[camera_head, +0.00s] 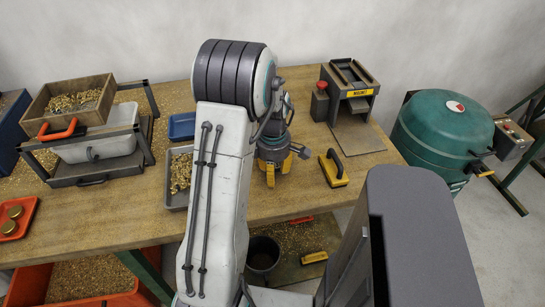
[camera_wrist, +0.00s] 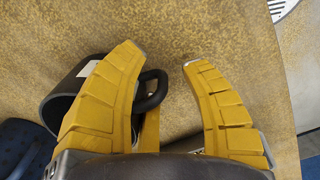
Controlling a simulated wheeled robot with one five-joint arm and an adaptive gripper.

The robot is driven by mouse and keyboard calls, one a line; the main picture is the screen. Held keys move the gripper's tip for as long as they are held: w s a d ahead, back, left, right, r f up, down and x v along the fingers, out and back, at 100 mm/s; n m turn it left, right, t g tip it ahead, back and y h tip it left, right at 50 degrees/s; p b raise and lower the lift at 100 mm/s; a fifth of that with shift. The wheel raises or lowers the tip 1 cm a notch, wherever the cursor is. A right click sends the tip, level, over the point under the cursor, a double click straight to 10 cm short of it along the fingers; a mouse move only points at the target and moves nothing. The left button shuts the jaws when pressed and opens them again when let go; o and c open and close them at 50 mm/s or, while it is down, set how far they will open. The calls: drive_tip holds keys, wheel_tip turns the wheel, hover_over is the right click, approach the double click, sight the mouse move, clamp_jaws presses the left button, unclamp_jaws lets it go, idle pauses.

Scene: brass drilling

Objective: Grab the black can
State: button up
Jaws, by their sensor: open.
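In the wrist view, a dark, can-like object (camera_wrist: 62,104) with a pale patch lies partly behind my left finger. It seems to be the black can, but that finger hides part of it. My gripper (camera_wrist: 163,58) has its yellow fingers spread, with bare tabletop between the tips. A black loop handle (camera_wrist: 154,86) shows beside the left finger; I cannot tell what it joins. In the head view, my gripper (camera_head: 275,177) hangs over the table's front middle. No black can is clear on the tabletop there; my arm hides part of it.
A yellow block with a black handle (camera_head: 335,168) is right of my gripper on the table (camera_head: 110,210). A grey gravel tray (camera_head: 174,204) is on the left. The magnet machine (camera_head: 352,92) stands behind. A dark bucket (camera_head: 263,252) sits below. A green drum (camera_head: 440,130) stands at the right.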

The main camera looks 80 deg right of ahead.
clamp_jaws()
idle(0.4)
